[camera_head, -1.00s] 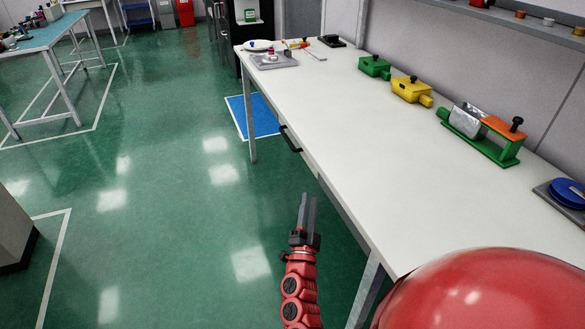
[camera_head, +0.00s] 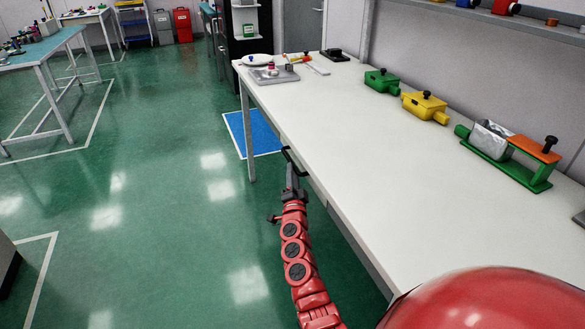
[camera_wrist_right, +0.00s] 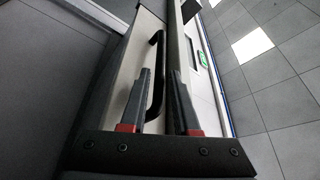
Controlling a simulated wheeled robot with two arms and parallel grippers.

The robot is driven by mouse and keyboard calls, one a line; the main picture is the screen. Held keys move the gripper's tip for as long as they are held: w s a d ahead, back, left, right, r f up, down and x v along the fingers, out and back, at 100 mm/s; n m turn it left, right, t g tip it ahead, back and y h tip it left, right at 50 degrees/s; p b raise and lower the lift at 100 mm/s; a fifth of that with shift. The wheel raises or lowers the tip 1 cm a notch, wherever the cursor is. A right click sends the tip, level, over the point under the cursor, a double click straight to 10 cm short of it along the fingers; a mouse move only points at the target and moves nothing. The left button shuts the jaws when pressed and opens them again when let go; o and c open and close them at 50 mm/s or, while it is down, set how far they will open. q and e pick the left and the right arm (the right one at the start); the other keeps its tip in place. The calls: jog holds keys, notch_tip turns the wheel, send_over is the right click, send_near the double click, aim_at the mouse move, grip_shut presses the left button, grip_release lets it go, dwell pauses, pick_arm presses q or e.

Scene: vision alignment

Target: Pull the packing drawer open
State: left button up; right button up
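The packing drawer sits under the white table's left edge; its pale front (camera_wrist_right: 135,62) shows in the right wrist view. Its black bar handle (camera_head: 290,157) sticks out over the floor in the head view. My right gripper (camera_head: 291,182) is right at the handle. In the right wrist view, the two fingers (camera_wrist_right: 159,75) stand apart, with the handle (camera_wrist_right: 158,50) running through the gap between them. Firm contact with the handle is not visible. The drawer looks closed, but the fingers and arm hide part of it. My left gripper is not in view.
On the white table (camera_head: 330,145) stand a green box (camera_head: 381,82), a yellow box (camera_head: 425,107) and a green fixture (camera_head: 505,160) with an orange top. A blue mat (camera_head: 255,135) lies on the floor beyond the handle.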

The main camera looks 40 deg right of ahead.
jog(key=b+x, duration=0.1)
jog(key=x, duration=0.2)
jog(key=shift+w+d+f, duration=0.1)
jog(key=shift+w+f, duration=0.05)
jog(key=shift+f, duration=0.05)
jog(key=shift+w+d+r+b, duration=0.25)
jog(key=shift+w+r+b, duration=0.05)
grip_shut()
jog(key=shift+f, duration=0.1)
dwell(1.0)
